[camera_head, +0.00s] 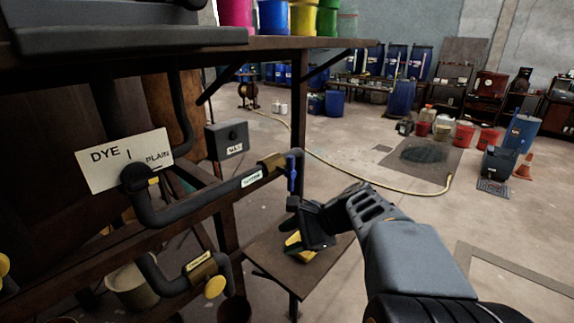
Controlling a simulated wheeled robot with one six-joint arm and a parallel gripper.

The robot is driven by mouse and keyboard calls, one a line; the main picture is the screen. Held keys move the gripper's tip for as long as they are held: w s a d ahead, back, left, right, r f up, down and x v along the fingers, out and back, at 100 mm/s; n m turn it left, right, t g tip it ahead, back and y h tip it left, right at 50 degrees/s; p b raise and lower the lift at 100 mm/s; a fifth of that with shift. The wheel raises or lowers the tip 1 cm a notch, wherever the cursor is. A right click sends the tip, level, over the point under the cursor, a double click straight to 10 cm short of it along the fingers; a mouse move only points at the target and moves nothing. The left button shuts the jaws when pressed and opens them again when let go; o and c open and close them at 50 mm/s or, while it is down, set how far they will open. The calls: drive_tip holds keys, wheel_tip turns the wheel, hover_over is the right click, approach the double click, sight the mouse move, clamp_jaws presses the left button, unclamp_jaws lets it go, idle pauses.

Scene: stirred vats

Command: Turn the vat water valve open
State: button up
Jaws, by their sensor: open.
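The water valve (272,163) is a brass body on a dark pipe at the centre left. A white label, which seems to read WATER, is on the pipe beside it. Its blue lever (291,173) hangs upright, across the run of the pipe. My gripper (300,222) is open, just below and slightly right of the lever, and looks apart from it. The gap between its fingers is partly hidden by the hand. A yellow and dark object (296,246) shows by the fingers; I cannot tell whether they touch it.
A second pipe with a brass valve and yellow knob (215,287) runs lower left. A small dark table (275,243) stands under my gripper. A DYE/PLAIN sign (125,160) and a grey box (227,139) are left. A shelf (180,56) overhangs above. Open floor lies right, with a hose.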

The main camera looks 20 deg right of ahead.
drive_tip(key=w+d+r+m+t+y, duration=0.2)
drive_tip(key=w+d+r+m+t, duration=0.1)
drive_tip(key=d+r+m+t, duration=0.25)
drive_tip(key=m+t, duration=0.4)
drive_tip(key=m, duration=0.1)
approach(290, 171)
drive_tip(key=shift+g, duration=0.25)
drive_tip(key=x, duration=0.3)
drive_tip(key=r+p+x, duration=0.1)
drive_tip(key=x, duration=0.3)
drive_tip(key=p+x, duration=0.1)
drive_tip(key=x, duration=0.2)
drive_tip(key=shift+w+d+r, duration=0.2)
drive_tip(key=shift+w+d, duration=0.1)
drive_tip(key=shift+w, duration=0.15)
clamp_jaws()
